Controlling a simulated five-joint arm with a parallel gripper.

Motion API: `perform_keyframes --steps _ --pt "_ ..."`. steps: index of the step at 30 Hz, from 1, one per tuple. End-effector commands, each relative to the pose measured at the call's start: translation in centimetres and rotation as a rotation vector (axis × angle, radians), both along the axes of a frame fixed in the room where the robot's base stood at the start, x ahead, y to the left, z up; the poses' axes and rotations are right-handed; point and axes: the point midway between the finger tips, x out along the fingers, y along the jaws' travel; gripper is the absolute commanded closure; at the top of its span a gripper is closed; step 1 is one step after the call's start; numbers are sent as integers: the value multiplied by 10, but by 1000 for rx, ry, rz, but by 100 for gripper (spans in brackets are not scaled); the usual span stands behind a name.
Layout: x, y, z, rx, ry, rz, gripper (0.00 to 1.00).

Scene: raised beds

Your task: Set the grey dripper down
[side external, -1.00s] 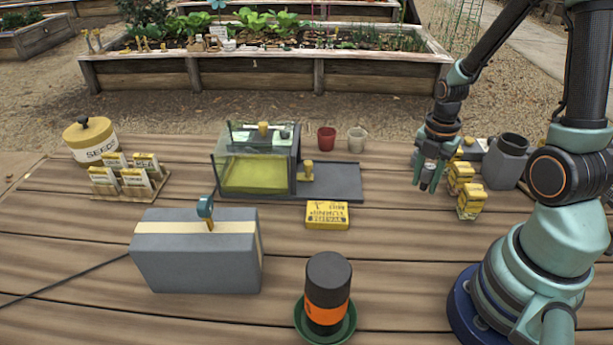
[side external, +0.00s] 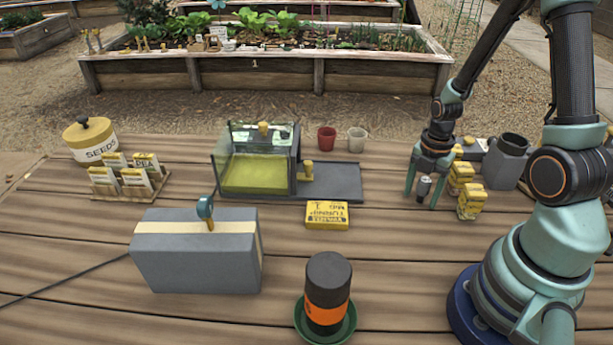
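The grey dripper (side external: 424,187) is a small dark grey cylinder with a lighter top, at the right of the table in the side external view. It looks upright and seems to stand on the planks. My gripper (side external: 423,199) points down around it. Its two fingers are spread, one on each side, with a visible gap to the dripper on the left. Whether the right finger touches it is hard to tell.
To the left are a grey tray (side external: 335,182), a glass tank (side external: 255,172) and a yellow packet (side external: 327,215). The planks in front of my gripper are clear.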

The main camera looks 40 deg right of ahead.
Motion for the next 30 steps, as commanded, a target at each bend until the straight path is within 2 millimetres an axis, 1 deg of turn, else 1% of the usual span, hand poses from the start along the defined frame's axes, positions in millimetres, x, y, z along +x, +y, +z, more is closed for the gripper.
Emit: perform_keyframes --steps 7,11,17,24,30 --pt "0 0 1 0 0 0 32" --pt "1 0 9 -1 -2 0 32" --pt "1 -1 35 -3 -5 0 32" --pt "1 -1 75 -3 -5 0 32" --pt "1 -1 105 -3 -4 0 32"
